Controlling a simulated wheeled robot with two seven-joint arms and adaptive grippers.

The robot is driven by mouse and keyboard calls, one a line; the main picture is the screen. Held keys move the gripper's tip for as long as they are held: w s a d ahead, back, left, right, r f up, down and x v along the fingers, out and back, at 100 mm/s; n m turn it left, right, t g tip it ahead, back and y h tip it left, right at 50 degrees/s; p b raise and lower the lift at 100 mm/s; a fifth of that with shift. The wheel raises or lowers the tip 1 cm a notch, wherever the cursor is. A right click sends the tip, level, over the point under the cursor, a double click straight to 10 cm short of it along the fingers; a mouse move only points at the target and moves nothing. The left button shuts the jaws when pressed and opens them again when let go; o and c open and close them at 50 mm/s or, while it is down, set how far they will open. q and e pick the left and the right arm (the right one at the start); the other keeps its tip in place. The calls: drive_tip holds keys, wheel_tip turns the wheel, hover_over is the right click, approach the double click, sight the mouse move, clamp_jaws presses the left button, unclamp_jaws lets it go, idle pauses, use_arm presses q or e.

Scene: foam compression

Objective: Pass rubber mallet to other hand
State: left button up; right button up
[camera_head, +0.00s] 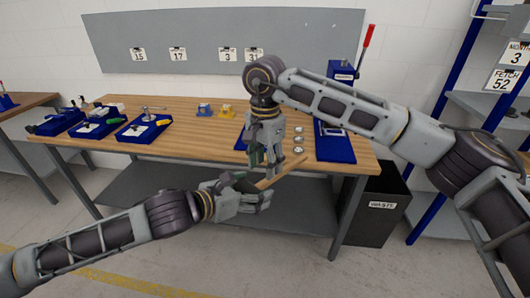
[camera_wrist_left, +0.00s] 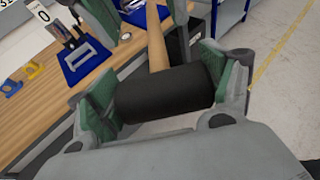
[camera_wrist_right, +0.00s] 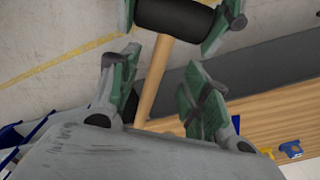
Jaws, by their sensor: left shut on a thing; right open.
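The rubber mallet has a black cylindrical head (camera_wrist_left: 165,93) and a pale wooden handle (camera_head: 284,172). My left gripper (camera_head: 245,190) is shut on the head, with a green-padded finger at each end in the left wrist view (camera_wrist_left: 160,98). The handle points up and right, away from it. My right gripper (camera_head: 265,155) is open, pointing down just above the handle. In the right wrist view, the handle (camera_wrist_right: 155,78) runs between the spread fingers of my right gripper (camera_wrist_right: 160,90); I cannot tell whether they touch it.
A wooden workbench (camera_head: 185,125) stands behind, with blue trays (camera_head: 143,128) at its left and a blue-based press with a red lever (camera_head: 366,40) at its right. A dark bin (camera_head: 382,208) stands below right. Blue-framed shelving is at the far right. The floor in front is clear.

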sight(265, 180)
drive_tip(key=shift+f, duration=3.15)
drive_tip(key=shift+c, duration=0.4)
clamp_jaws()
use_arm(q)
drive_tip(key=o, duration=1.3)
drive_tip(key=shift+r, duration=0.1)
drive_tip(key=shift+r, duration=4.9)
